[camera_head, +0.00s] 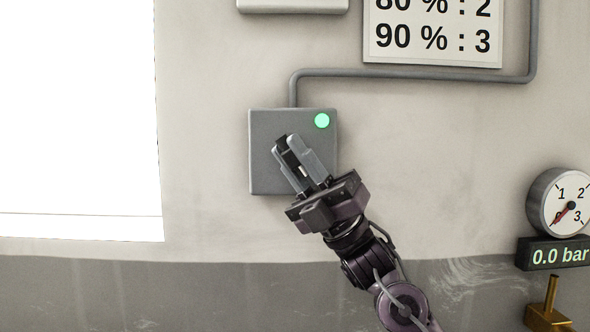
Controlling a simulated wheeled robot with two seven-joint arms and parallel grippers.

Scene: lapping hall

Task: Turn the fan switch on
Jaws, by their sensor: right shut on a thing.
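The fan switch is a grey square box (264,180) on the wall, in the middle of the head view. A round green lamp (322,121) glows at its upper right corner. My right gripper (288,146) reaches up from the lower right to the front of the box. Its fingers are shut on the switch's small handle, which they mostly hide, so I cannot tell its exact position. My left gripper is not in view.
A grey conduit (410,73) runs from the box top to the right. A sign (432,52) hangs above. A gauge (560,203), a 0.0 bar display (556,253) and a brass fitting (548,315) are at the right. A bright window (78,110) is left.

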